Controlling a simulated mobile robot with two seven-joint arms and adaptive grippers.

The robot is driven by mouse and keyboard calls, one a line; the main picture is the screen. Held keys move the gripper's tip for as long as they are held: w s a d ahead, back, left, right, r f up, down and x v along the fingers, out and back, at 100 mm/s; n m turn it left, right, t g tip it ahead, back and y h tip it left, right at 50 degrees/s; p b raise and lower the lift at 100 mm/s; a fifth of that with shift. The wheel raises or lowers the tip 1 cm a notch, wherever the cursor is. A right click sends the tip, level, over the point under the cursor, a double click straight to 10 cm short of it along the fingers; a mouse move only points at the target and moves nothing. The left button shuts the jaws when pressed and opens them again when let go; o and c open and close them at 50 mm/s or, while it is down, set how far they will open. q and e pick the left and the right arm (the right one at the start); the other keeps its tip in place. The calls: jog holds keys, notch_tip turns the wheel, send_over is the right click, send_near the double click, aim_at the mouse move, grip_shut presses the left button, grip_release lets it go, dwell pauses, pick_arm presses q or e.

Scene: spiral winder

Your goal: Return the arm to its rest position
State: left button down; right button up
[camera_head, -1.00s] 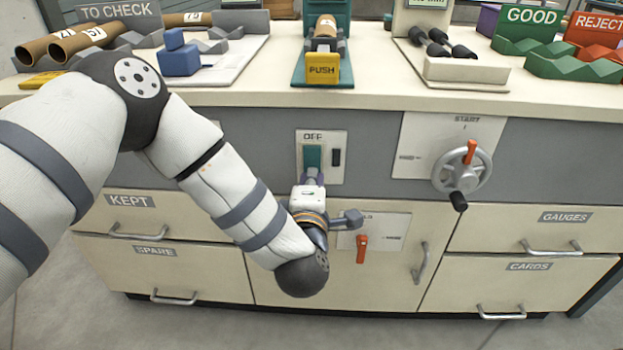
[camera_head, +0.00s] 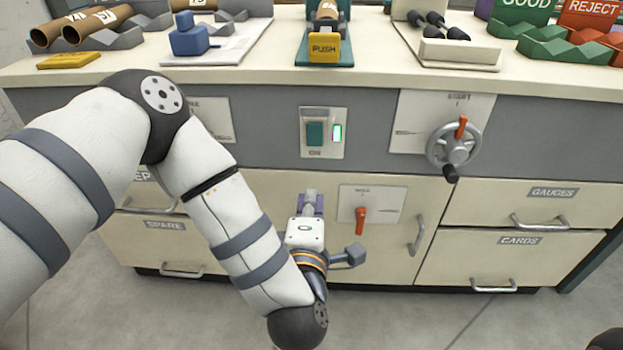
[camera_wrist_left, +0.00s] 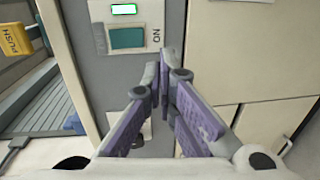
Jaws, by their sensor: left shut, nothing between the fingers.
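My left arm comes in from the left in the head view, bent at the elbow, with its gripper (camera_head: 310,197) in front of the cabinet below the switch. The gripper is shut and empty, apart from the panel. In the left wrist view the purple fingers (camera_wrist_left: 172,85) meet at their tips. The switch (camera_head: 315,133) is a green rocker on a pale plate, with a lit green lamp beside it and the word ON below. The switch also shows in the left wrist view (camera_wrist_left: 127,38). My right gripper is not in view.
A handwheel (camera_head: 453,146) with a red pointer juts out at the right. A red lever (camera_head: 360,220) sits on a plate right of my gripper. Drawer handles (camera_head: 182,271) stick out below. The counter (camera_head: 250,72) above holds racks, tubes and a yellow PUSH block (camera_head: 324,48).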

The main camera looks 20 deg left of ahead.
pick_arm(q)
jog(key=shift+s+d+f, duration=0.1)
jog(key=shift+s+d, duration=0.05)
jog(key=shift+s, duration=0.35)
